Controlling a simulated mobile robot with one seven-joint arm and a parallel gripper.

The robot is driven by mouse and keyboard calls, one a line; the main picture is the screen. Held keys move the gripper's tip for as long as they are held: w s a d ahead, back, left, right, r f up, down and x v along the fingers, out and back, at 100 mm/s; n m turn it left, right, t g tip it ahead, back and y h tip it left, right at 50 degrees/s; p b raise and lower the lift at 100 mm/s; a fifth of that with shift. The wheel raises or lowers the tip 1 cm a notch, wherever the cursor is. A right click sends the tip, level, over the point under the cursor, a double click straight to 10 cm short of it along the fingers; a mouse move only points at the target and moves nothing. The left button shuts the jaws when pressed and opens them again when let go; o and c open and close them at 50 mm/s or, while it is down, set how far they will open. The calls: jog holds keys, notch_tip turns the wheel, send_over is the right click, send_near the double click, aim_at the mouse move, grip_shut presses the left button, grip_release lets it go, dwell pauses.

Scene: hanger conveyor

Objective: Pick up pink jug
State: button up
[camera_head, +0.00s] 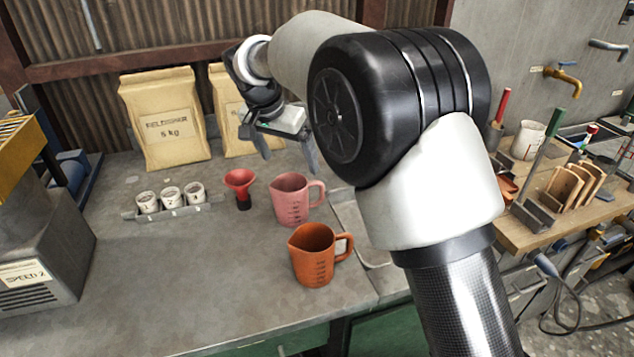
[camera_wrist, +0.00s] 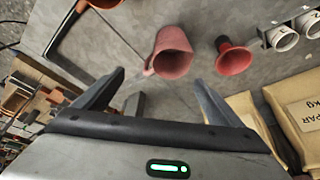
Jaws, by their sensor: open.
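The pink jug (camera_head: 292,199) stands upright on the grey worktop (camera_head: 190,280), its handle to the right in the head view. In the wrist view the pink jug (camera_wrist: 173,54) lies ahead of my gripper, roughly between the lines of the two fingers and apart from them. My gripper (camera_head: 287,148) is open and empty, above and behind the jug in the head view. Its two spread fingers show in the wrist view (camera_wrist: 160,88).
An orange jug (camera_head: 313,256) stands in front of the pink one. A red funnel (camera_head: 240,187) stands close at its left. Several small numbered cups (camera_head: 171,197) sit further left. Paper sacks (camera_head: 165,118) stand at the back. The front left worktop is clear.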

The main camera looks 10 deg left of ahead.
aim_at(293, 201)
jog(key=shift+s+a+f+b+x, duration=0.15)
jog(key=shift+a+x, duration=0.35)
jog(key=shift+x, duration=2.7)
jog(key=shift+s+a+f+b+x, duration=0.1)
jog(key=shift+s+a+b+x, duration=0.3)
jog(key=shift+x, duration=2.8)
jog(key=shift+s+a+f+p+x, duration=0.1)
jog(key=shift+a+x, duration=0.45)
jog(key=shift+x, duration=2.65)
jog(key=c, duration=1.1)
jog(key=shift+c, duration=0.5)
jog(key=shift+r, duration=0.15)
